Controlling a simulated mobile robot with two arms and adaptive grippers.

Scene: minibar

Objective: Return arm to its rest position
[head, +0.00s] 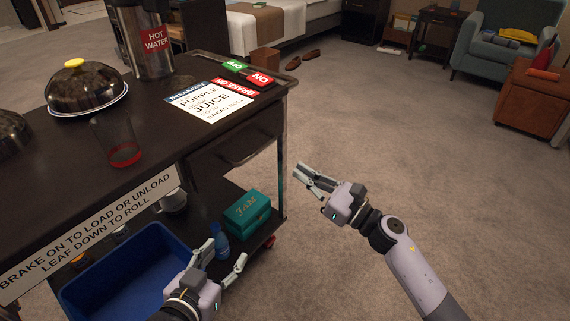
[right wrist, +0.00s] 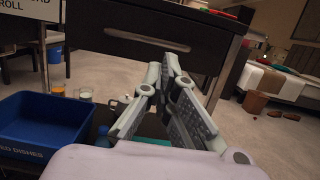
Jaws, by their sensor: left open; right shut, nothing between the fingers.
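My right gripper (head: 300,172) is shut and empty. It is held in the open air to the right of the dark cart (head: 205,118), above the carpet. In the right wrist view its fingers (right wrist: 168,68) point towards the cart's drawer front and stand close together with nothing between them. My left gripper (head: 228,252) is open at the bottom of the head view. Its fingers are spread in front of the cart's lower shelf, near the blue bin (head: 128,258) and a blue bottle (head: 221,240). I cannot tell whether it touches either.
The cart top holds a domed dish (head: 86,88), a glass with red liquid (head: 121,140), a hot water urn (head: 143,38) and a card (head: 208,100).

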